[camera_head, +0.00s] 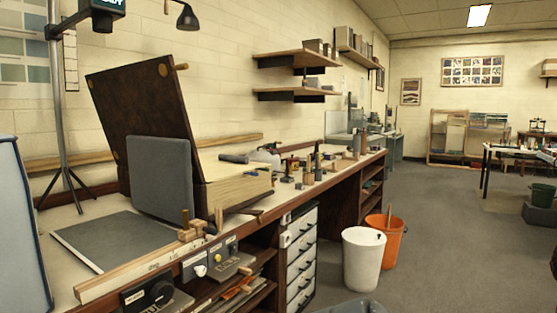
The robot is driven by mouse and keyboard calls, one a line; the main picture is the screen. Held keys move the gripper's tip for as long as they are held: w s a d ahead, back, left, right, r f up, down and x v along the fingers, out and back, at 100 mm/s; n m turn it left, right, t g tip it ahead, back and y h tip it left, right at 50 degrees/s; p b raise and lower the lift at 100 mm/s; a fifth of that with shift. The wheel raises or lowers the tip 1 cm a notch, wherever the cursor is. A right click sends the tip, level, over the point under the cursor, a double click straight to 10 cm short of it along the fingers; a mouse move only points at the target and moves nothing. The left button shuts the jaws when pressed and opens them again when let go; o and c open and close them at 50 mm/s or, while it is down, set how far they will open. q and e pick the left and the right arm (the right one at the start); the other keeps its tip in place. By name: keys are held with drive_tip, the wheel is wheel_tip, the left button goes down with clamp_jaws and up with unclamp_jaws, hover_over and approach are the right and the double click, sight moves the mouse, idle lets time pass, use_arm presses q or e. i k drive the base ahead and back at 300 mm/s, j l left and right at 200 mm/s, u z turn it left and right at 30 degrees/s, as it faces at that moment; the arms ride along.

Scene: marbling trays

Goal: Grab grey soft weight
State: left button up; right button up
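A thick grey slab (160,178) with rounded corners stands upright on the bench at the left. It leans by a large dark brown board and a block of pale layered sheets, and may be the grey soft weight. I cannot tell from its look whether it is soft. Several small grey and dark items (234,158) lie farther along the bench, too small to tell apart.
The bench (84,208) runs along the left wall, with a dark grey mat (115,238) and a wooden ruler strip (150,268) at its front edge. A white bin (362,262) and an orange bucket (388,240) stand on the floor. The floor to the right is mostly clear.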

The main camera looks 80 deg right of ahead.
sight(238, 159)
drive_tip(key=z, duration=2.25)
drive_tip(key=i+l+z, duration=0.4)
drive_tip(key=i+z, duration=0.2)
drive_tip(key=i+l+z, duration=0.15)
drive_tip(key=i, duration=0.7)
drive_tip(key=i+l+z, duration=0.1)
drive_tip(key=i, duration=0.75)
drive_tip(key=i+l+u, duration=0.1)
drive_tip(key=i+u, duration=0.3)
drive_tip(key=i+l+u, duration=0.25)
drive_tip(key=u, duration=0.15)
drive_tip(key=i+l+u, duration=0.35)
drive_tip(key=k+j, duration=0.05)
